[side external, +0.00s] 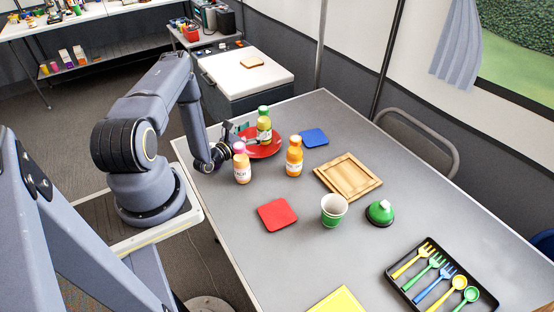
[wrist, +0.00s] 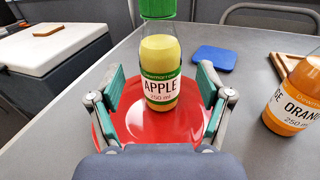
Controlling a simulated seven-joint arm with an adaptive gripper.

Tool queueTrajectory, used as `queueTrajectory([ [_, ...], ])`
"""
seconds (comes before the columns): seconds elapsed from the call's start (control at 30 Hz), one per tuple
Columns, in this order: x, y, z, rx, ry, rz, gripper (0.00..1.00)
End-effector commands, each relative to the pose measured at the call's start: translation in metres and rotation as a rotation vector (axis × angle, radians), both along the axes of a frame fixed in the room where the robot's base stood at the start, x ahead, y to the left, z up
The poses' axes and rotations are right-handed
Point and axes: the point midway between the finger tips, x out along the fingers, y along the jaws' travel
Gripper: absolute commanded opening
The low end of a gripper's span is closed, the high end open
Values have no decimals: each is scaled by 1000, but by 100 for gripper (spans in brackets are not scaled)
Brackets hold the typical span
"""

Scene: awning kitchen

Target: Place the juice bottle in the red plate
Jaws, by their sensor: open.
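The apple juice bottle (side external: 264,124), yellow with a green cap, stands upright on the red plate (side external: 262,152). In the wrist view the bottle (wrist: 160,60) shows its APPLE label, and the plate (wrist: 140,128) spreads under and around it. My gripper (side external: 240,137) is at the plate's left side. In the wrist view its open fingers (wrist: 162,78) are on either side of the bottle, with visible gaps between them and it. An orange juice bottle (side external: 294,157) stands on the table right of the plate, and a pink-capped bottle (side external: 242,165) stands in front of my gripper.
A blue coaster (side external: 313,137), wooden board (side external: 348,176), red coaster (side external: 277,214), cup (side external: 334,209) and green bell-shaped item (side external: 380,212) lie across the table. A black cutlery tray (side external: 398,286) is at the right front.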

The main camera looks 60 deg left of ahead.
Motion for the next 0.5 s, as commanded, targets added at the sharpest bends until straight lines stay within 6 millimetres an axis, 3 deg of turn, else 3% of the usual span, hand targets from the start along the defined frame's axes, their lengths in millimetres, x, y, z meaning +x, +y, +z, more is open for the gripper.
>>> queueTrajectory([
  [0.03, 4, 2, 18, 9, -11, -1, 78],
  [0.1, 4, 3, 33, 9, -12, -1, 78],
  [0.37, 6, 0, 66, 10, -11, -12, 78],
  [0.5, 31, -25, 104, 61, -43, -166, 78],
])
